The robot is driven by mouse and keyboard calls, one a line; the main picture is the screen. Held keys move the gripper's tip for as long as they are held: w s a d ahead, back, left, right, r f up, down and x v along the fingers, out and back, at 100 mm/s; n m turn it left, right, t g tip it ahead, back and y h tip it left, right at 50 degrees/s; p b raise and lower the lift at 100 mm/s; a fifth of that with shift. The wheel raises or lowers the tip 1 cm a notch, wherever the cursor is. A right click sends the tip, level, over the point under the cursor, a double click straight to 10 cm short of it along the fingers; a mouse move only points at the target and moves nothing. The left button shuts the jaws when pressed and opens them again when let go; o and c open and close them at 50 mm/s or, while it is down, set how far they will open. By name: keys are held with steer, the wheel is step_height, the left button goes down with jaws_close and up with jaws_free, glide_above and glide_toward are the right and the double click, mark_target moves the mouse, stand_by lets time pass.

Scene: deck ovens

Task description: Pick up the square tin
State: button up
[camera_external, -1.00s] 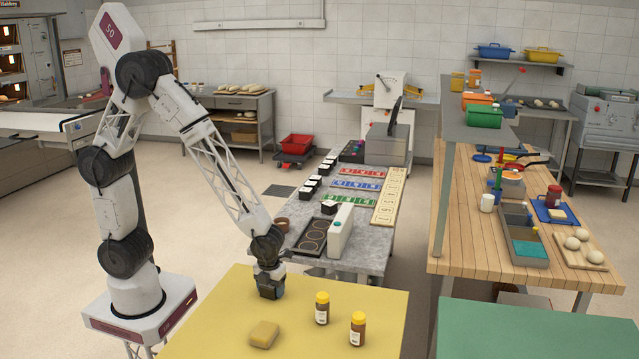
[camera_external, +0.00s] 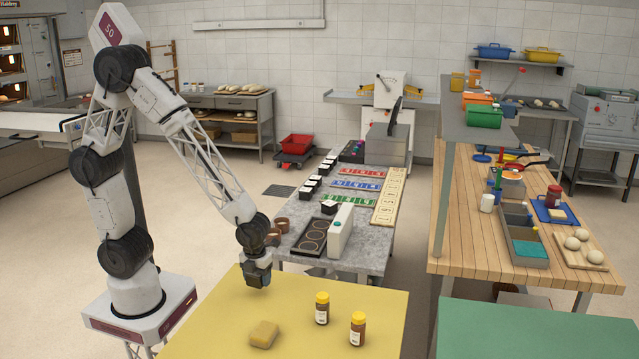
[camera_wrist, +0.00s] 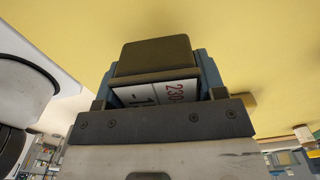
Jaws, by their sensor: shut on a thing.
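My gripper (camera_external: 259,284) is over the back left part of the yellow table (camera_external: 374,300) in the external view, pointing down. In the wrist view my gripper (camera_wrist: 157,75) has its blue fingers closed on a dark, square-topped thing (camera_wrist: 155,54), which appears to be the square tin. A white panel with red and black print shows on the near side of it. In the external view the held thing is small and dark, hard to tell from the fingers. It seems to hang a little above the tabletop.
A grey table (camera_external: 375,255) behind bears a white dispenser-like box (camera_external: 340,230), a dark tray (camera_external: 311,238) and brown pots (camera_external: 282,224).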

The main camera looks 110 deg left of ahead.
steer(key=s, duration=0.7)
steer(key=s+d+r, duration=0.1)
steer(key=s, duration=0.3)
steer(key=shift+s+d, duration=0.1)
steer(key=shift+s, duration=0.15)
